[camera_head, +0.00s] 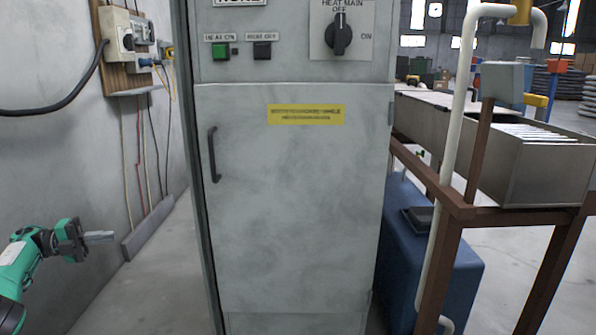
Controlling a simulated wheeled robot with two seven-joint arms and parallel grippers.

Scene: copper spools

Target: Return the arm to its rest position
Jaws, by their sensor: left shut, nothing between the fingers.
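My left gripper (101,237) is at the lower left, on the end of my green and black arm. Its fingers point right and are shut with nothing between them. It is in the air in front of the grey wall, apart from the cabinet. A tall grey metal cabinet (290,200) fills the middle of the view. Its door is closed and has a dark vertical handle (213,155) on the left side. My right arm and gripper are not in view.
The cabinet's upper panel has a green button (220,51), a black button (262,50) and a black rotary knob (339,36). A wall board with cables (128,45) is at left. A brown frame (462,207) with a metal trough and a blue box (463,270) stand at right.

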